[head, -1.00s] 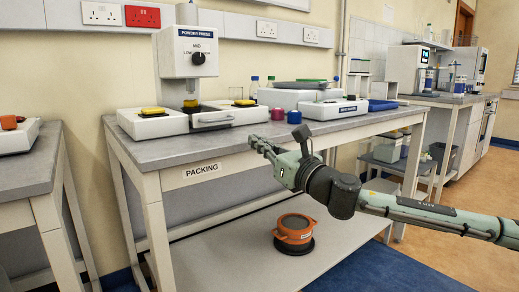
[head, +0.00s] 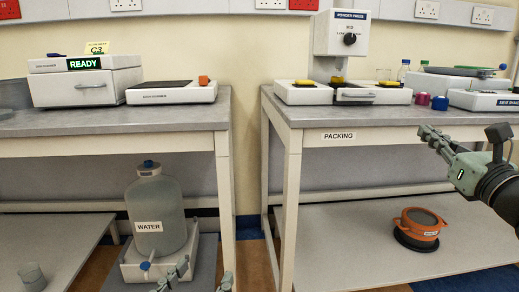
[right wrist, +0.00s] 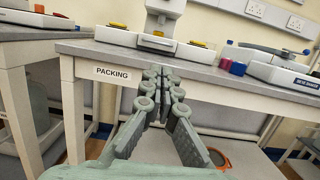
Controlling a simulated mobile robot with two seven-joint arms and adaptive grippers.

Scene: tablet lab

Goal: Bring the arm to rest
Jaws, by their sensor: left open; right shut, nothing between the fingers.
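My right gripper (head: 432,133) is shut and empty at the right of the head view, in front of the packing bench (head: 400,115). In the right wrist view its fingers (right wrist: 161,74) point toward the bench edge and touch nothing there. My left gripper (head: 200,278) shows at the bottom of the head view, its fingers apart and empty. It is in front of the water bottle's stand (head: 135,262). The rest of my left arm is out of view.
The powder press (head: 340,40) stands on the packing bench. Another bench (head: 100,121) at left bears the READY device (head: 85,92). A gap separates the benches.

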